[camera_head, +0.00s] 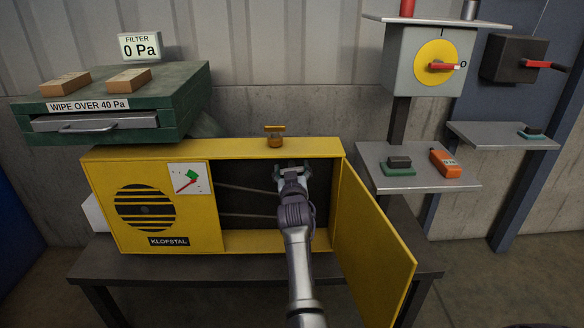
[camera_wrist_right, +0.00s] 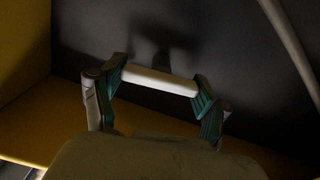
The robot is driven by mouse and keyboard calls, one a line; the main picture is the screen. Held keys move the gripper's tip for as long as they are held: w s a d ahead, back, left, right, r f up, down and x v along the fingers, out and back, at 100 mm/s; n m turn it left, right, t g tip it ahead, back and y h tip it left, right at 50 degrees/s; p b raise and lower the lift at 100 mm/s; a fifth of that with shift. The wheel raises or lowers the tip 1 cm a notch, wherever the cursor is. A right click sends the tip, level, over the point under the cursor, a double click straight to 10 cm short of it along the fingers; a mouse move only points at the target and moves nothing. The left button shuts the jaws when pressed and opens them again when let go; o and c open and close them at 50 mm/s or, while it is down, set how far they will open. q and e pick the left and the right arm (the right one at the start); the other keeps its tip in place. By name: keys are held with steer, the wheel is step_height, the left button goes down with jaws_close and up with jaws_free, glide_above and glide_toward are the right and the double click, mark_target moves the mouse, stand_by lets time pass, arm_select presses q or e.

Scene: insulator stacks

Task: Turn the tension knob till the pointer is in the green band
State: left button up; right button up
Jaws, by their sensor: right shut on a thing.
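A yellow KLOFSTAL cabinet (camera_head: 230,149) stands on a dark table with its right-hand door open. On its front, a white gauge (camera_head: 204,187) has a green patch and a red pointer. The pointer slants up to the right towards the green; whether its tip lies inside the band is too small to tell. My right gripper (camera_head: 291,166) reaches into the open bay. In the wrist view, its teal-padded fingers are shut on the ends of a pale bar (camera_wrist_right: 160,82), apparently the tension knob's grip, before the dark back wall. My left gripper is not in view.
The open yellow door (camera_head: 375,250) stands close to the right of my arm. A brass-coloured fitting (camera_head: 275,138) sits on the cabinet's top. Belt-like lines (camera_head: 250,189) cross the bay to the left. A shelf (camera_head: 415,184) at right holds small devices.

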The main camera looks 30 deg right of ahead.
stand_by(0.3)
steer(key=o, duration=1.2)
